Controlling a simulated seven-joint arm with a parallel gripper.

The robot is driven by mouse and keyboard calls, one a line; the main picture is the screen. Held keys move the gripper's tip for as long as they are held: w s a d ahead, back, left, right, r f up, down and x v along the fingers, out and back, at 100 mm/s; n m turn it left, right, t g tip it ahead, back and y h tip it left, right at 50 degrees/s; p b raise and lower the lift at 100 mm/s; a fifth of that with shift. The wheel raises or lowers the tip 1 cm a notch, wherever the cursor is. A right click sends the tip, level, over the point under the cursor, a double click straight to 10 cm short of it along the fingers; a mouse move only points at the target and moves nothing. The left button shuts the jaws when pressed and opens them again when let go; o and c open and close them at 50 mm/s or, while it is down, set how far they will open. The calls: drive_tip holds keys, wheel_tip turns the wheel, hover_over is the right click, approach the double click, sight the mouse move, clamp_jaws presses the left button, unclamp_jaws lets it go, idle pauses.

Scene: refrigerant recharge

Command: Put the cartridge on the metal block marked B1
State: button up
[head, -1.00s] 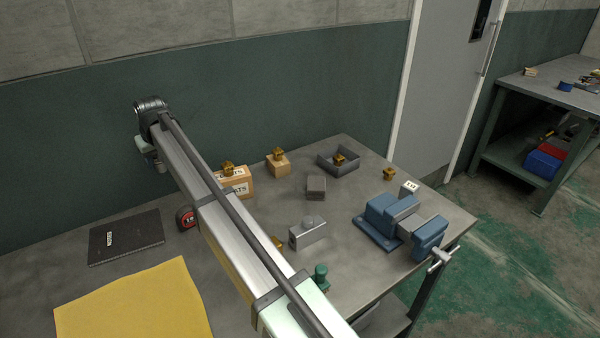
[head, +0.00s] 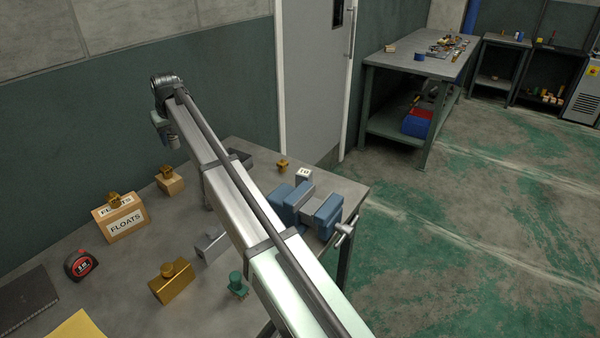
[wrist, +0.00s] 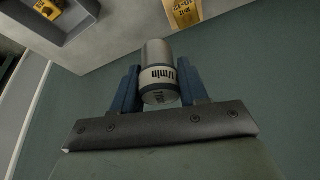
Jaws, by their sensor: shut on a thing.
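My gripper (wrist: 160,95) is shut on a silver cylinder with a white printed band, which looks like the cartridge (wrist: 158,60). The cartridge also shows under my gripper in the head view (head: 172,141), held in the air near the table's back edge. A silver metal block (head: 212,244) and a brass metal block with a knob on top (head: 170,283) stand on the table to the front of it. I cannot read a B1 mark on either block. My arm hides part of the table behind it.
A grey tray (head: 240,158) is partly behind my arm. A FLOATS box (head: 122,222), a tape measure (head: 80,264) and a green-topped fitting (head: 237,284) are on the table.

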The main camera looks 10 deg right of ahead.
drive_tip(key=w+d+r+m+h, duration=0.1)
drive_tip(key=d+m, duration=0.1)
drive_tip(key=d, duration=1.5)
drive_tip(key=w+d+r+m, duration=0.1)
drive_tip(key=d+r+m, duration=0.1)
drive_tip(key=d, duration=1.4)
drive_tip(key=n, duration=0.3)
hover_over(303, 170)
wheel_tip(303, 170, down, 2)
drive_tip(key=shift+y, duration=0.3)
drive_tip(key=shift+s+f, duration=0.15)
drive_tip(key=shift+f, duration=4.65)
drive_tip(key=shift+f, duration=0.15)
drive_tip(key=o, duration=1.1)
